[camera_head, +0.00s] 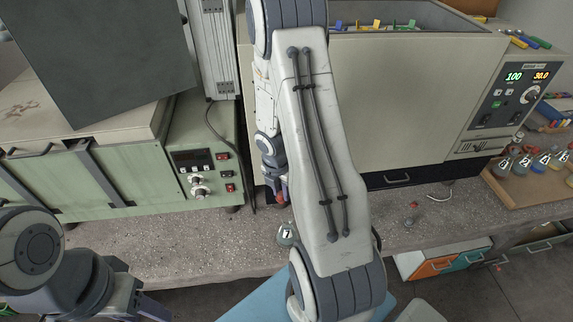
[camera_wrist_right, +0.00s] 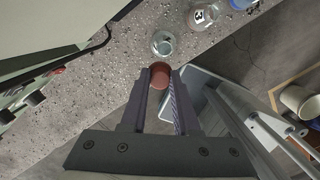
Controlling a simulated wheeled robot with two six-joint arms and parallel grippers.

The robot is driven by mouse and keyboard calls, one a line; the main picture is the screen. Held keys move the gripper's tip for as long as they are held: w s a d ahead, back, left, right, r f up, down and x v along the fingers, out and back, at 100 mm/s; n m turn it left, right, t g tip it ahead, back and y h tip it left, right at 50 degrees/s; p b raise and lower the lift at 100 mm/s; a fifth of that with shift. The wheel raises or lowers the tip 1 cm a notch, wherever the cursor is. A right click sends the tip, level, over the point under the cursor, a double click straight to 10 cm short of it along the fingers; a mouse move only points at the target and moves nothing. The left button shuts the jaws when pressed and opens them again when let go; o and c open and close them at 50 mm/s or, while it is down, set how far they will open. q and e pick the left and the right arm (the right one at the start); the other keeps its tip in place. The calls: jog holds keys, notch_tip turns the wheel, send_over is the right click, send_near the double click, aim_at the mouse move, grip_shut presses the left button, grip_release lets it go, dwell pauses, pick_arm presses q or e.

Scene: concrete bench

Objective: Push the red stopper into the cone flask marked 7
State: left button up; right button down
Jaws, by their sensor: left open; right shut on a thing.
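The cone flask marked 7 (camera_head: 287,234) stands upright on the grey bench near its front edge in the head view. My right gripper (camera_head: 281,195) is shut on the red stopper (camera_head: 283,203), just behind and above the flask in that picture. In the right wrist view, the red stopper (camera_wrist_right: 160,75) sits between the fingertips of my right gripper (camera_wrist_right: 161,84). A clear glass flask (camera_wrist_right: 162,43) lies just beyond the stopper there, apart from it in the picture; its mark cannot be read.
A marked flask (camera_wrist_right: 203,16) stands further along the bench. A green machine (camera_head: 110,180) and a large beige bath (camera_head: 420,110) stand behind. Several flasks fill a wooden tray (camera_head: 520,190) at right. My right arm hides the bench middle.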

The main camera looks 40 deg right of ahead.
jog(key=shift+s+d+r+n+p, duration=0.2)
jog(key=shift+d+r+n+p, duration=0.1)
jog(key=shift+r+n, duration=0.25)
jog(key=shift+s+d+r+n+p, duration=0.2)
jog(key=shift+d+r+n, duration=0.1)
jog(key=shift+r+n, duration=0.2)
jog(key=shift+d+r+n, duration=0.15)
jog(key=shift+d+n, duration=0.05)
jog(key=shift+n, duration=0.15)
notch_tip(320, 180, down, 12)
jog(key=b, duration=1.2)
jog(key=shift+r, duration=0.2)
pick_arm(q)
notch_tip(320, 180, down, 10)
jog(key=shift+r, duration=0.1)
pick_arm(e)
jog(key=shift+f, duration=0.2)
jog(key=shift+f, duration=0.15)
pick_arm(q)
jog(key=shift+f+b, duration=0.75)
pick_arm(e)
jog(key=shift+f, duration=0.75)
jog(key=shift+f, duration=0.1)
